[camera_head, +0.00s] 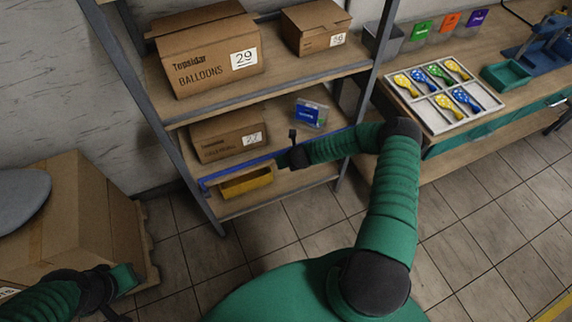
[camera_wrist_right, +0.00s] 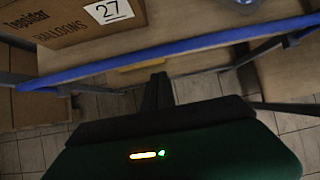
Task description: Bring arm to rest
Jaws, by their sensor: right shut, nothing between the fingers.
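My right arm reaches forward in the head view, and its gripper (camera_head: 292,135) is in front of the shelf unit, near the blue edge (camera_head: 226,175) of the middle shelf. The right gripper is shut and empty. In the right wrist view the closed fingers (camera_wrist_right: 158,88) point toward the blue edge (camera_wrist_right: 190,45) and the box marked 27 (camera_wrist_right: 75,20). My left gripper (camera_head: 118,314) is at the bottom left of the head view, partly cut off by the frame; whether its fingers are open cannot be made out.
The shelf holds boxes marked 29 (camera_head: 205,60), 26 (camera_head: 316,28) and 27 (camera_head: 228,136), a clear blue-labelled pack (camera_head: 311,113) and a yellow bin (camera_head: 246,183). A tray with balloons (camera_head: 411,118) lies on the right table. A large carton (camera_head: 88,215) stands left. Floor between is free.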

